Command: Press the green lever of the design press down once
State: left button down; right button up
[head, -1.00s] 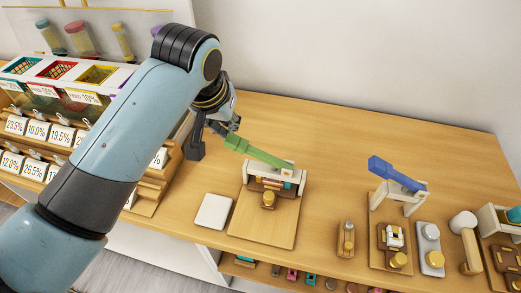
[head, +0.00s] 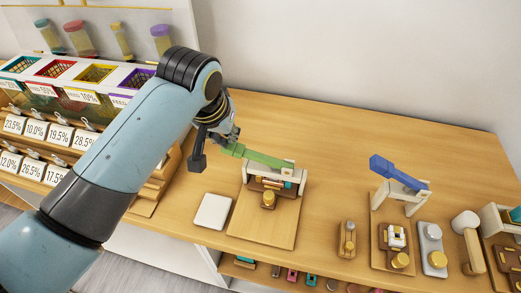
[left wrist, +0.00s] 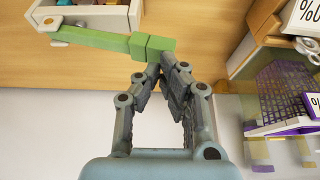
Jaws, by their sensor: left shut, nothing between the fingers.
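The green lever (head: 262,157) belongs to the design press (head: 272,182), which stands on a wooden board. The lever slopes gently from its free end at the left down to its pivot at the right. My left gripper (head: 229,143) is at the lever's thick free end, seemingly against it. In the left wrist view, the shut, empty fingers (left wrist: 161,66) overlap the edge of the lever's end block (left wrist: 152,48); exact contact is hard to tell. My right gripper is not in view.
A white square pad (head: 212,211) lies left of the press. A second press with a blue lever (head: 398,173) stands to the right. Price-tagged racks and coloured bins (head: 92,75) fill the left. The table behind the press is clear.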

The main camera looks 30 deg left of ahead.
pick_arm(q)
jog(key=shift+a+f+b, duration=0.2)
jog(key=shift+f+b, duration=0.25)
jog(key=shift+f, duration=0.8)
jog(key=shift+d+r+p, duration=0.15)
jog(key=shift+r+p, duration=1.35)
jog(key=shift+r, duration=0.4)
notch_tip(320, 180, up, 7)
jog(key=shift+d, duration=0.15)
